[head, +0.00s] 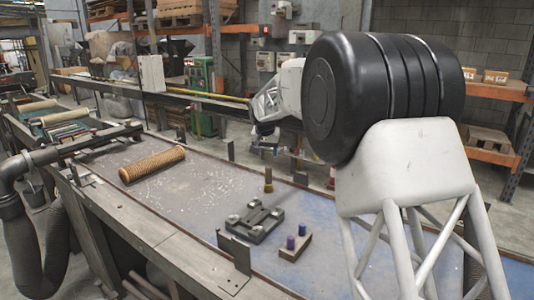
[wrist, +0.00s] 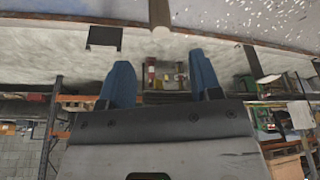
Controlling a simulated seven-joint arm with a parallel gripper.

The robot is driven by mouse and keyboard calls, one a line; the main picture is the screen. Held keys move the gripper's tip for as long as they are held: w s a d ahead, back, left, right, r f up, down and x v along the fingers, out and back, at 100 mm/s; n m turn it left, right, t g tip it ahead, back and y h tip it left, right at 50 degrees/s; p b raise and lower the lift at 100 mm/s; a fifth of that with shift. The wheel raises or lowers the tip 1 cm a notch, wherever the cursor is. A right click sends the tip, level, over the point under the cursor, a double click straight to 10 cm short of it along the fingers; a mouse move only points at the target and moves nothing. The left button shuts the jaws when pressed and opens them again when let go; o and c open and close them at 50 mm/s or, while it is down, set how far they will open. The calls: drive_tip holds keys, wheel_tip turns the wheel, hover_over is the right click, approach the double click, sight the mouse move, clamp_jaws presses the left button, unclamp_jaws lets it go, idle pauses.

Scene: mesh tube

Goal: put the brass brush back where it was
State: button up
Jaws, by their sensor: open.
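A slim brass-coloured piece (head: 268,181), which looks like the brass brush, stands upright on the bench behind the dark fixture. A brown upright shaft in the wrist view (wrist: 159,14) looks like the same piece, at the top edge and partly cut off. My gripper (head: 268,148) is above the bench, over the brass piece and apart from it. In the wrist view my gripper (wrist: 159,62) shows two blue fingers spread wide with nothing between them. A small wooden block (head: 295,246) on the bench holds a purple peg and a blue peg.
A tan mesh tube (head: 152,164) lies at the bench's left. Upright metal tabs, one (head: 234,250) at the front, line the bench edges. The bench between tube and fixture is clear.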

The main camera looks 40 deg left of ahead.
idle(0.8)
drive_tip(key=s+d+r+m, duration=0.15)
drive_tip(key=d+r, duration=0.25)
drive_tip(key=d, duration=0.9)
drive_tip(key=s+d+r, duration=0.2)
drive_tip(key=d+r, duration=0.2)
drive_tip(key=d, duration=0.8)
drive_tip(key=s+d+r, duration=0.1)
drive_tip(key=d+r, duration=0.2)
drive_tip(key=d, duration=1)
drive_tip(key=s+d+r+m+h, duration=0.1)
drive_tip(key=s+d, duration=0.5)
drive_tip(key=d, duration=0.4)
drive_tip(key=s+d+m, duration=0.1)
drive_tip(key=s+d, duration=0.5)
drive_tip(key=d, duration=0.3)
drive_tip(key=s+d+f, duration=0.3)
drive_tip(key=s+d, duration=0.3)
drive_tip(key=s, duration=0.3)
drive_tip(key=s+d+f+m, duration=0.1)
drive_tip(key=s+d+f, duration=0.3)
drive_tip(key=s, duration=0.5)
drive_tip(key=s+d+f, duration=0.3)
drive_tip(key=s+d, duration=0.5)
drive_tip(key=s, duration=0.2)
drive_tip(key=shift+d+f+g+h, duration=0.15)
drive_tip(key=shift+d+g+h, duration=0.15)
drive_tip(key=shift+d, duration=0.05)
